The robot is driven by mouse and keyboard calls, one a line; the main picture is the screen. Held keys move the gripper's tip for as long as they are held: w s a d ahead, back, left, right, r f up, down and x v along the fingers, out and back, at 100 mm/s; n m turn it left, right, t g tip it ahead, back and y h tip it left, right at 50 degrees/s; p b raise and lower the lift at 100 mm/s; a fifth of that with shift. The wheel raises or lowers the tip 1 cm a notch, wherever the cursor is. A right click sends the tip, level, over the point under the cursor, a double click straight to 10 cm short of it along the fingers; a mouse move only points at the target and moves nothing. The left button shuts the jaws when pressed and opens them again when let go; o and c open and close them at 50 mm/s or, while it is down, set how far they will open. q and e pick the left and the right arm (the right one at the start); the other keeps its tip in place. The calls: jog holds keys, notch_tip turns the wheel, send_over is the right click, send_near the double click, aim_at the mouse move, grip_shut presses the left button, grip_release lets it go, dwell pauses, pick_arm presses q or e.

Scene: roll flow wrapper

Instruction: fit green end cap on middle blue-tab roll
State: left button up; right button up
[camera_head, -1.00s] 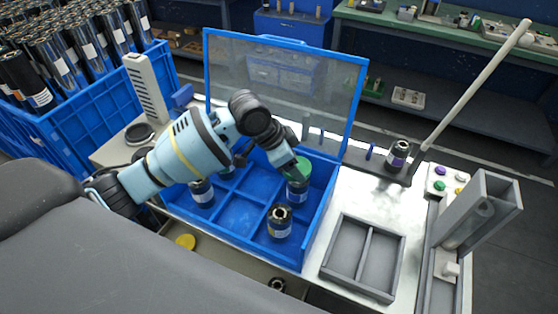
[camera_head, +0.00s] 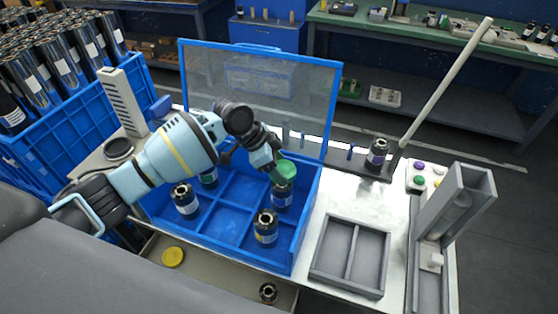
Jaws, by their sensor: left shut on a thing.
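My left gripper (camera_head: 274,172) reaches over the blue divided crate (camera_head: 232,226) and is shut on the green end cap (camera_head: 285,171). The cap is at the top of a dark roll (camera_head: 282,198) with a pale label, in the crate's right part. I cannot tell whether the cap is seated or just above the roll. Other dark rolls stand in the crate: one front right (camera_head: 265,228), one at the left (camera_head: 185,200) and one behind it (camera_head: 209,177), partly hidden by my arm. Tab colours are too small to tell surely. My right gripper is not in view.
The crate's clear lid (camera_head: 262,95) stands open behind it. A yellow cap (camera_head: 173,257) lies in the front trough. A large roll bin (camera_head: 70,130) is far left.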

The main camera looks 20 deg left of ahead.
pick_arm(q)
notch_tip(320, 180, down, 4)
jog(key=shift+f+b, duration=0.2)
jog(key=shift+b, duration=0.65)
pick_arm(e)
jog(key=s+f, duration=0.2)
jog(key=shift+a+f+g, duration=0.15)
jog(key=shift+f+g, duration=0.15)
pick_arm(q)
jog(key=shift+r, duration=0.1)
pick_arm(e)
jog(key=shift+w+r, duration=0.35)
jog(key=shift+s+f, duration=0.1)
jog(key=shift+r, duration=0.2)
pick_arm(q)
jog(key=shift+f, duration=0.2)
jog(key=shift+r+p, duration=0.65)
jog(key=shift+r, duration=0.15)
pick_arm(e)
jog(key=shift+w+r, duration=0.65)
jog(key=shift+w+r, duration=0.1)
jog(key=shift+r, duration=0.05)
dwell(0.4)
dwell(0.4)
